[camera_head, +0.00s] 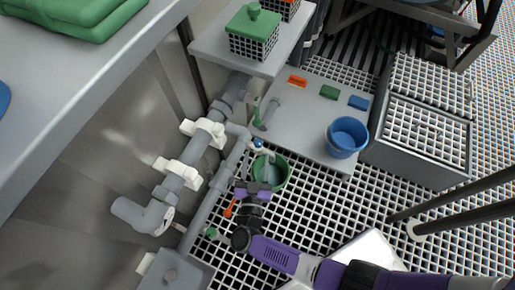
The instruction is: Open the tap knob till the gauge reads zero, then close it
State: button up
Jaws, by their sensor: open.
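My gripper (254,168) reaches in from the lower right with its purple and dark wrist, and its jaws are open. Its fingertips are just below a small blue and white fitting (258,144) on the grey pipe, which looks like the tap knob. I cannot tell whether they touch it.
Thick grey pipes with white clamps (182,175) run along the left wall. An orange lever (229,208) is left of my wrist. A grey platform (301,128) holds a blue bucket (346,137) and small coloured blocks. White grating (350,205) to the right is mostly open.

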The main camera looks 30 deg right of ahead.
jog(key=shift+s+a, duration=0.25)
jog(key=shift+s, duration=0.15)
jog(key=d+r+n+t+y, duration=0.1)
jog(key=r+t+y, duration=0.1)
jog(key=r+t, duration=0.1)
jog(key=r+t+y+b, duration=0.1)
jog(key=r+t+y, duration=0.1)
jog(key=r+t, duration=0.1)
jog(key=w+d+r+n+t+y+b, duration=0.1)
jog(key=r+t+y, duration=0.1)
jog(key=r, duration=0.3)
jog(key=shift+d+r+n+t, duration=0.3)
jog(key=shift+d+r+t, duration=0.05)
jog(key=shift+t, duration=0.15)
jog(key=n+g+y+b, duration=0.4)
jog(key=n+g+y, duration=0.6)
jog(key=y, duration=0.4)
send_near(259, 142)
jog(key=w+a+f+t, duration=0.1)
jog(key=w+a, duration=0.1)
jog(key=shift+n, duration=0.4)
jog(key=b+x, duration=0.2)
jog(key=x, duration=0.5)
jog(key=shift+w, duration=0.25)
